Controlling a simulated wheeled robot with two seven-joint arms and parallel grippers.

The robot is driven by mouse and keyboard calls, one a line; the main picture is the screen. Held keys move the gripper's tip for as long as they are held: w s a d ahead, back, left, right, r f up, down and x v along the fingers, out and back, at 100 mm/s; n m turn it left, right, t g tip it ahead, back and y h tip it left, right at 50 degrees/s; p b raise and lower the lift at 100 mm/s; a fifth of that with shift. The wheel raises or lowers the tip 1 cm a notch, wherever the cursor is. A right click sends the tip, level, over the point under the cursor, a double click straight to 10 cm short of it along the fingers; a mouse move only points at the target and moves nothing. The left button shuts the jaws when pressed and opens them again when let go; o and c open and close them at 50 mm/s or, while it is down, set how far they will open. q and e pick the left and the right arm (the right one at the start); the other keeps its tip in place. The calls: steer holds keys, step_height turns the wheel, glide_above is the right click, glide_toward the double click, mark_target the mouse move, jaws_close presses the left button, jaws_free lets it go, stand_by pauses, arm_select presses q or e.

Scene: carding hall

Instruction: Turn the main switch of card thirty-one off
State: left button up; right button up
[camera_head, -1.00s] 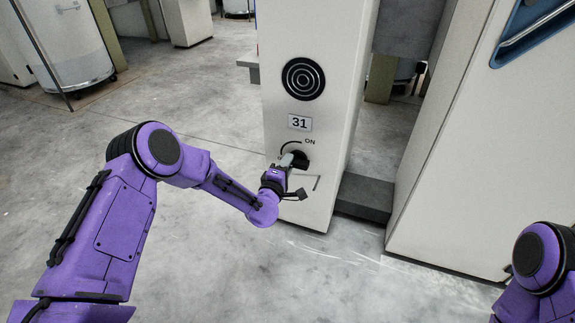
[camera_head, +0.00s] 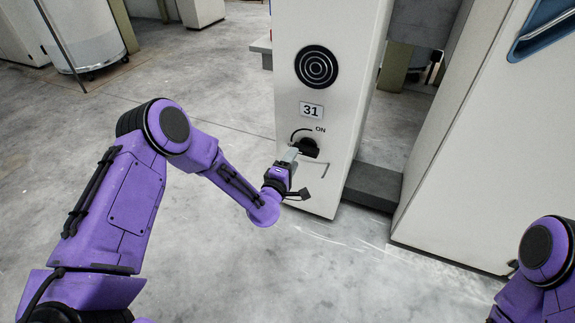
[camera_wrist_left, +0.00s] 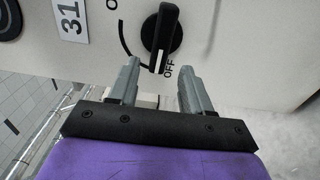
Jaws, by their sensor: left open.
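The main switch is a black rotary knob (camera_head: 309,147) on the front of the pale machine post, below the number plate 31 (camera_head: 311,110). In the left wrist view the knob (camera_wrist_left: 161,30) has a white pointer mark directed at the printed word OFF. An arc marking runs beside it. My left gripper (camera_head: 291,155) is open with nothing between its fingers. In the left wrist view its grey fingertips (camera_wrist_left: 158,70) stand just short of the knob, apart from it. Only part of my right arm shows at the lower right; its gripper is out of view.
A round black ringed disc (camera_head: 316,67) sits above the number plate. A dark grey block (camera_head: 373,186) lies on the floor right of the post. A large pale cabinet (camera_head: 470,170) stands further right. The concrete floor left of the post is open.

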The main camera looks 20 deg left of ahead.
arm_select(q)
steer(key=s+p, duration=0.1)
steer(key=s, duration=0.5)
steer(key=shift+a, duration=0.1)
